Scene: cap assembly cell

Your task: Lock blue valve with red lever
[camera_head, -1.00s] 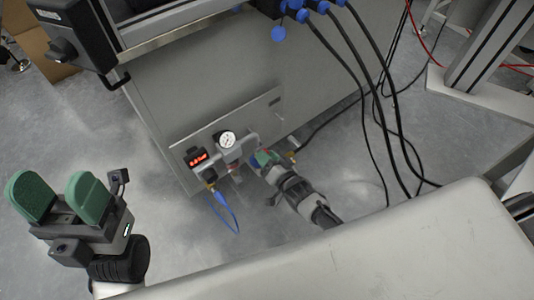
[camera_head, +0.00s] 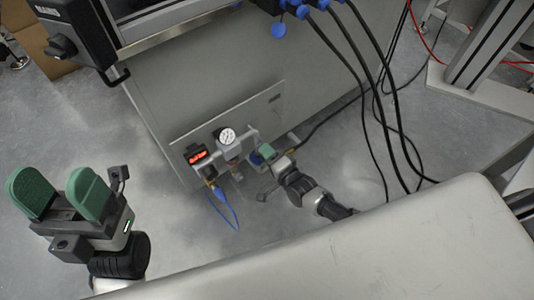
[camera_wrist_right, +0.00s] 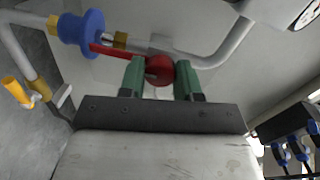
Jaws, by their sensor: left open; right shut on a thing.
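The blue valve (camera_wrist_right: 82,33) sits on the pipe at the upper left of the right wrist view. The red lever (camera_wrist_right: 112,50) runs from it to a red round end (camera_wrist_right: 160,69). My right gripper (camera_wrist_right: 161,80) has its green fingers on both sides of this red end and is shut on it. In the head view the blue valve (camera_head: 257,158) is small beside my right gripper (camera_head: 268,152), whose fingers partly hide the lever. My left gripper (camera_head: 60,193) is open and empty at the left, over the floor.
A pressure gauge (camera_head: 227,136) and a red digital display (camera_head: 195,154) are mounted beside the valve on the grey cabinet (camera_head: 230,80). A blue hose (camera_head: 226,208) hangs below. Black cables (camera_head: 358,75) run down to the right.

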